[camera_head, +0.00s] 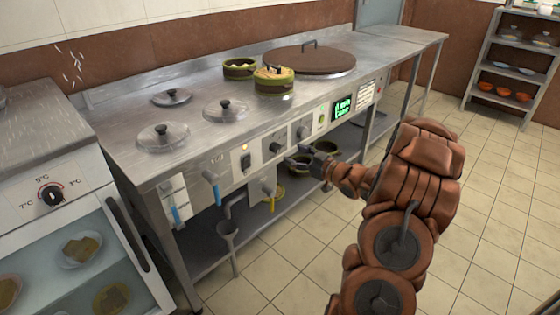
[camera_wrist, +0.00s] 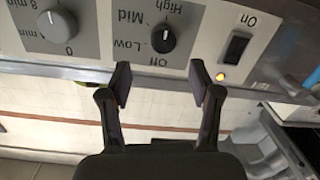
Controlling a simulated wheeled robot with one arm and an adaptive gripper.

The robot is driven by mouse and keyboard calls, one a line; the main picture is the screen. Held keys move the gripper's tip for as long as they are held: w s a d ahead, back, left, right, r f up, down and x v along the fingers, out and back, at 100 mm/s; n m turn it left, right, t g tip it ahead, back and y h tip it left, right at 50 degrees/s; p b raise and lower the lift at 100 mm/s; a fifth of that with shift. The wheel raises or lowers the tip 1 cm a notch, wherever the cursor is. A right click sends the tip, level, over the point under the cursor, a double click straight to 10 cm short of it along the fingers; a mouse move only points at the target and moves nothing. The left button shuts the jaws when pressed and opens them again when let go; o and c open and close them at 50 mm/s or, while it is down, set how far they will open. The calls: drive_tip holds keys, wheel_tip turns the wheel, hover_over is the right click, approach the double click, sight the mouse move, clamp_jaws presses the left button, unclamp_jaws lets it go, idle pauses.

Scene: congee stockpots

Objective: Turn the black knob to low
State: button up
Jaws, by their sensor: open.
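The black knob (camera_wrist: 163,38) sits on a light grey plate marked Off, Low, Mid and High, which appears upside down in the wrist view. A small pale mark shows on the knob, but I cannot tell surely which label it points at. In the head view the knob (camera_head: 277,147) is on the counter's front panel. My gripper (camera_wrist: 161,82) is open and empty. Its two fingertips are apart, just below the knob in the wrist view, one to each side and not around it. In the head view my gripper (camera_head: 302,160) is in front of the panel.
A grey timer knob (camera_wrist: 57,24) and a lit On switch (camera_wrist: 236,46) flank the black knob. Another black knob (camera_head: 52,196), marked in degrees, is on the glass-fronted cabinet at left. Glass lids (camera_head: 163,137) and steamers (camera_head: 273,80) are on the counter. Tiled floor is clear at right.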

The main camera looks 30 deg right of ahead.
sight(278, 149)
drive_tip(key=shift+t, duration=0.3)
drive_tip(key=shift+f+b+x, duration=0.15)
drive_tip(key=shift+b+x, duration=0.35)
drive_tip(key=shift+x, duration=1.2)
drive_tip(key=shift+f+b+x, duration=0.2)
drive_tip(key=shift+b+x, duration=0.25)
drive_tip(key=shift+x, duration=1.25)
drive_tip(key=shift+a, duration=0.2)
drive_tip(key=c, duration=1.1)
